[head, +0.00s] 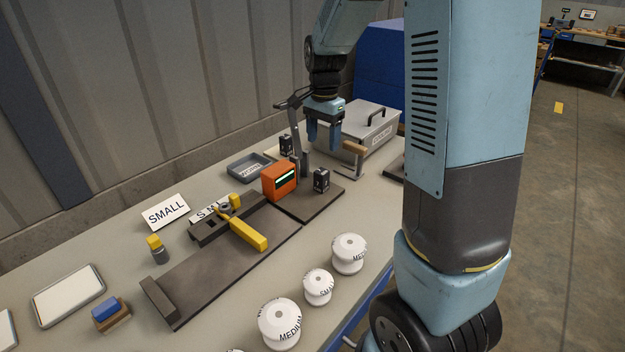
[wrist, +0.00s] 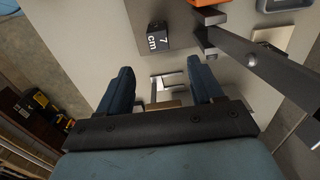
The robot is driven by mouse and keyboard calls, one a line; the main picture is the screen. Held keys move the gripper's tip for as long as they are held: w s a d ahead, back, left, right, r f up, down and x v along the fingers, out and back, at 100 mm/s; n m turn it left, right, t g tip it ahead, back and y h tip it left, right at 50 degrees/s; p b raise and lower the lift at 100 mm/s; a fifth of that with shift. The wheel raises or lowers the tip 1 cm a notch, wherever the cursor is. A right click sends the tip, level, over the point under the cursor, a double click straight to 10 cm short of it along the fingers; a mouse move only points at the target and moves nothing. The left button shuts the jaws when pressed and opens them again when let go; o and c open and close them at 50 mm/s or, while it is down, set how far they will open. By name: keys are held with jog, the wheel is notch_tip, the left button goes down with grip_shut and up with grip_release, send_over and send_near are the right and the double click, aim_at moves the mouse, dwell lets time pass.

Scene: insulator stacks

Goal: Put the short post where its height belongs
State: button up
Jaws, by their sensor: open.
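Several white, spool-shaped posts stand along the front of the bench in the head view. One marked MEDIUM (head: 349,254) is at the right, a smaller one marked SMALL (head: 318,287) is beside it, and another marked MEDIUM (head: 279,324) is nearer. A white SMALL card (head: 166,212) stands at the back left. My gripper (head: 324,146) is open and empty above the far part of the bench, well away from the posts. In the wrist view my gripper (wrist: 162,76) has nothing between its fingers.
A dark plate (head: 195,285) carries a yellow-handled slide (head: 248,234) and an orange display box (head: 279,181). A black block (head: 321,181) stands near the box. A grey case (head: 360,132) and a shallow tray (head: 248,167) are farther back. An upright dark lever stands close to my gripper.

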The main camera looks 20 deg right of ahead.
aim_at(321, 179)
jog(key=f, duration=0.8)
jog(key=shift+w+a+f, duration=0.15)
jog(key=shift+a+f, duration=0.15)
jog(key=shift+s+d+f, duration=0.1)
jog(key=shift+s+f, duration=0.05)
jog(key=shift+f, duration=1.25)
jog(key=shift+s+d+f, duration=0.1)
jog(key=shift+f, duration=1.25)
grip_shut()
jog(key=shift+r, duration=0.1)
